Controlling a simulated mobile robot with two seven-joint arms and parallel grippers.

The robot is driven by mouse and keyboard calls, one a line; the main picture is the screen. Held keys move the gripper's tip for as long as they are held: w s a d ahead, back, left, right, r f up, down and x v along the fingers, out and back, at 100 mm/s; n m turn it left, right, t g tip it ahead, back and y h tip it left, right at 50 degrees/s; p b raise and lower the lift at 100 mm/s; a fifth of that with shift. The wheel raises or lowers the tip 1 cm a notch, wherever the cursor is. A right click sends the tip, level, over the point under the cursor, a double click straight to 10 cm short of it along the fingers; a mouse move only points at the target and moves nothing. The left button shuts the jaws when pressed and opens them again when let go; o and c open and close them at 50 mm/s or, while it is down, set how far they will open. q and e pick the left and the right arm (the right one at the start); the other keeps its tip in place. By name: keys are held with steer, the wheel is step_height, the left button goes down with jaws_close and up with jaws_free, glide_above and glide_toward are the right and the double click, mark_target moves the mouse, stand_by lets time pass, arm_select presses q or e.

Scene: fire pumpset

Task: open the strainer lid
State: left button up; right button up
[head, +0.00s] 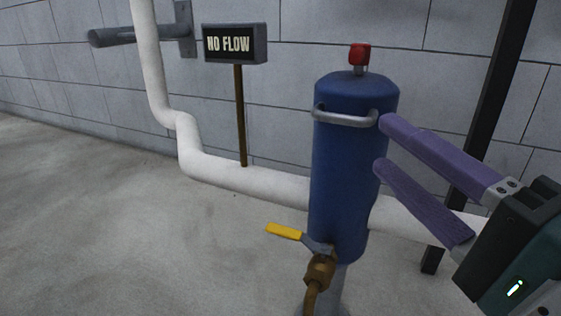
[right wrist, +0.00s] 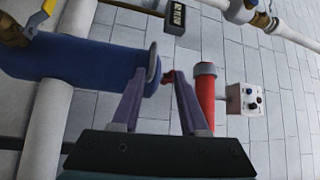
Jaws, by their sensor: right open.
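The strainer is an upright blue cylinder (head: 340,185) with a domed top and a grey bar handle (head: 346,119) across its upper front. A red knob (head: 359,55) stands on top. I see no gap between lid and body. My right gripper (head: 383,143) is open, its two purple fingers pointing left at the strainer's upper right side, close to the handle's right end. In the right wrist view the blue body (right wrist: 75,60) lies sideways, with the handle (right wrist: 153,63) near the fingertips. Nothing is clearly held between the fingers. Whether they touch the strainer is unclear. My left gripper is out of view.
A yellow-handled valve (head: 285,231) sticks out at the strainer's lower left. A white pipe (head: 245,182) runs behind it along the block wall. A NO FLOW sign (head: 234,44) stands left. The right wrist view shows a red cylinder (right wrist: 206,90) and a control box (right wrist: 244,99).

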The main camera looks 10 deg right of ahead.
mark_target(345, 123)
steer(key=shift+m+h, duration=0.3)
steer(key=b+x, duration=0.1)
steer(key=x, duration=0.5)
steer(key=f+b+x, duration=0.1)
steer(key=x, duration=0.2)
steer(key=shift+w+d+f+b, duration=0.1)
steer(key=shift+w+d+b, duration=0.05)
steer(key=shift+b, duration=0.2)
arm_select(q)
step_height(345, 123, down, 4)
arm_select(e)
steer(key=shift+w, duration=0.3)
jaws_close()
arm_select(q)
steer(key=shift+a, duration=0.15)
